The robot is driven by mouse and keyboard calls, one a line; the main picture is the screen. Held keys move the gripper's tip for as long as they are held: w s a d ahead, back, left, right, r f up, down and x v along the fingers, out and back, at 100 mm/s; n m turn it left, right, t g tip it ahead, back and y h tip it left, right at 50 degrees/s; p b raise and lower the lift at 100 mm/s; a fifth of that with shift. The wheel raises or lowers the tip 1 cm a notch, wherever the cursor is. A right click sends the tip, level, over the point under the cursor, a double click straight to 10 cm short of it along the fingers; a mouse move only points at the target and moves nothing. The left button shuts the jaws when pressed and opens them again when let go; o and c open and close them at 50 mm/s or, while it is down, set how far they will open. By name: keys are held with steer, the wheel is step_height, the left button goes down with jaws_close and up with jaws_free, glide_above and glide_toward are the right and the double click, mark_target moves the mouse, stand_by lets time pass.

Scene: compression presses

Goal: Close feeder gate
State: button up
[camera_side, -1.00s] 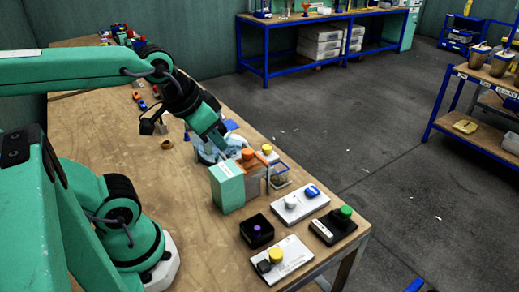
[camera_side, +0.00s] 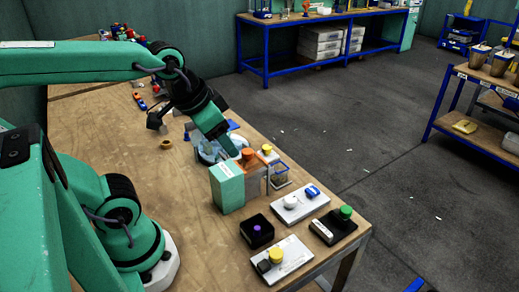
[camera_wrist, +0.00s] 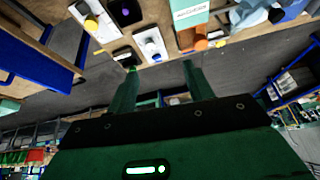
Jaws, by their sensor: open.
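A mint-green box (camera_side: 227,187) with a white label stands on the bench with a clear section and an orange knob (camera_side: 248,154) beside it. This looks like the feeder; I cannot tell which part is its gate or how that is set. In the wrist view, the mint box (camera_wrist: 192,12) and orange knob (camera_wrist: 201,43) are at the top, beyond my right finger. My gripper (camera_wrist: 162,75) is open and empty. In the side view its tip is just behind the box, above a pale blue object, and the fingers are partly hidden.
A small wire-like bin (camera_side: 280,174) stands right of the feeder. In front are a white panel with a blue switch (camera_side: 312,191), a black box with a green button (camera_side: 345,212), a yellow-knob panel (camera_side: 275,254) and a purple-button box (camera_side: 257,228).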

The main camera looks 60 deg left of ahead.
steer(key=w+d+f+m+g, duration=0.2)
steer(key=w+f+m+g, duration=0.15)
steer(key=w+m, duration=0.45)
steer(key=m+g, duration=0.2)
steer(key=m, duration=0.4)
glide_toward(291, 199)
steer(key=shift+s+a+f+t, duration=0.1)
steer(key=shift+s+a+t, duration=0.15)
steer(key=shift+s, duration=0.1)
steer(key=shift+w+d+f, duration=0.15)
steer(key=shift+w+f, duration=0.05)
steer(key=shift+f, duration=0.25)
steer(key=shift+f, duration=3.9)
steer(key=c, duration=1)
